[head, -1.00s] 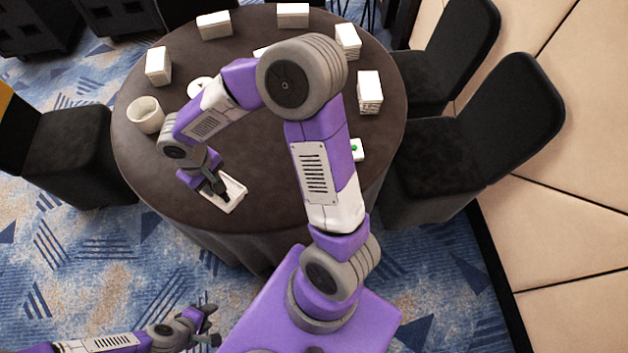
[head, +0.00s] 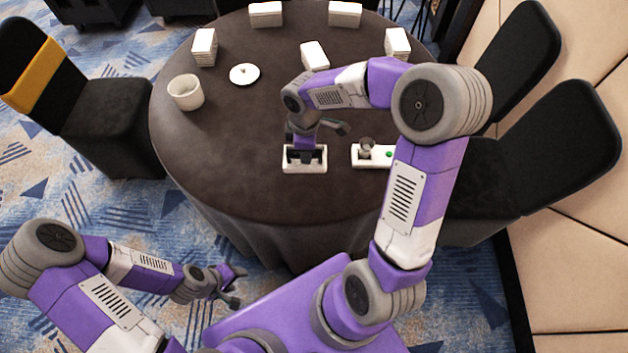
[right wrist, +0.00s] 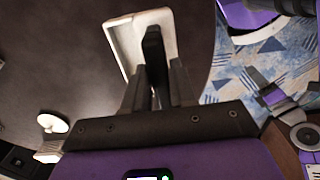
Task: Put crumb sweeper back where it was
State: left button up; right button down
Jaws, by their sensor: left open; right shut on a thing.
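The crumb sweeper (head: 318,167) is a white, shallow, rectangular piece with a dark handle. In the head view it is at the near middle of the round table. My right gripper (head: 305,150) is above it, shut on its handle. In the right wrist view, the crumb sweeper (right wrist: 122,38) shows its white rim, with the black handle (right wrist: 154,50) between the fingers. I cannot tell whether its underside touches the table. My left gripper (head: 232,287) is open and empty, away from the table at the lower left.
A white bowl (head: 186,93), a small white plate (head: 244,74) and several white stacks (head: 204,46) stand farther off. Dark chairs (head: 103,90) surround the dark round table (head: 235,150).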

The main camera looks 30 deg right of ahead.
jog(key=d+n, duration=0.1)
jog(key=n, duration=0.1)
jog(key=d+f+n+b, duration=0.1)
jog(key=n, duration=0.2)
jog(key=shift+d+f, duration=0.15)
jog(key=shift+d, duration=0.1)
jog(key=n, duration=0.1)
jog(key=d+n+b, duration=0.1)
jog(key=n, duration=0.1)
jog(key=shift+d+f, duration=0.1)
jog(key=shift+f, duration=0.05)
jog(key=shift+f+n, duration=0.2)
jog(key=shift+n, duration=0.1)
notch_tip(320, 180, down, 10)
jog(key=b, duration=0.3)
jog(key=shift+r, duration=0.2)
jog(key=shift+f+b, duration=0.2)
jog(key=shift+b, duration=0.15)
jog(key=c, duration=1)
grip_release()
jog(key=shift+o, duration=0.4)
jog(key=shift+r, duration=0.15)
